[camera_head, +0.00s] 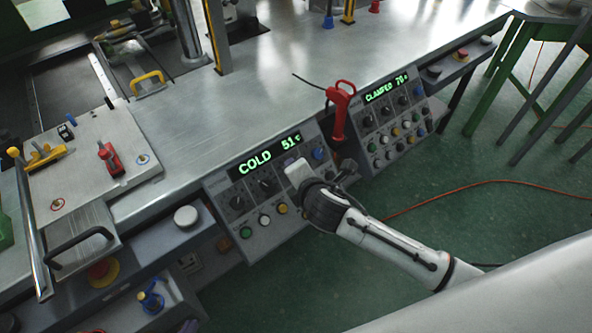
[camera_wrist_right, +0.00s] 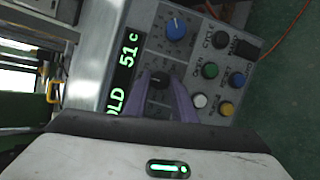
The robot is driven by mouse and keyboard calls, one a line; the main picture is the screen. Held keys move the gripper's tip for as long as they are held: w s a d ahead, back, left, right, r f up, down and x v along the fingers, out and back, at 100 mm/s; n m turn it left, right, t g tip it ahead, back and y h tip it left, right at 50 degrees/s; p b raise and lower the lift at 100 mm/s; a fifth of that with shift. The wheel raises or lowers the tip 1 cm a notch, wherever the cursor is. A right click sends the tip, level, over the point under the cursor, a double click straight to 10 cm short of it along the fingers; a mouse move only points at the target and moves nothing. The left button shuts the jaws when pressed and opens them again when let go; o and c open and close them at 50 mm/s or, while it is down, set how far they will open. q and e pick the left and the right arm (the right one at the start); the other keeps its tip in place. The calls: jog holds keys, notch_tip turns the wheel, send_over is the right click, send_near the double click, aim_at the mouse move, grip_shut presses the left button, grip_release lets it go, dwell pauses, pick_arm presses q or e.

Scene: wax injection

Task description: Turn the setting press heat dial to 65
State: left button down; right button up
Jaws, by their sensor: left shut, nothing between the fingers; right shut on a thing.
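The near control panel (camera_head: 272,222) has a green display reading COLD 51 c (camera_head: 270,153), also readable in the right wrist view (camera_wrist_right: 124,72). My right gripper (camera_wrist_right: 160,84) reaches this panel, its purple fingers on either side of a black dial (camera_wrist_right: 157,79) below the display. It is shut on that dial. In the head view, my right arm comes in from the lower right and its hand covers part of the panel. A blue knob (camera_wrist_right: 176,29) sits beside the held dial. The dial's label and pointer are too small to read. I do not see my left gripper.
A second panel (camera_head: 396,128) reads CLAMPED 70. A red-handled tool (camera_head: 340,108) stands between the panels. Coloured buttons sit below the dials, including a green button (camera_wrist_right: 210,70). The metal bench top (camera_head: 290,80) is mostly clear. An orange cable (camera_head: 480,184) crosses the floor.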

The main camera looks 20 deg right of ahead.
dwell(0.5)
jog(key=o, duration=1.1)
jog(key=shift+c, duration=0.2)
jog(key=v, duration=1)
jog(key=shift+s+r, duration=0.1)
jog(key=shift+s, duration=0.1)
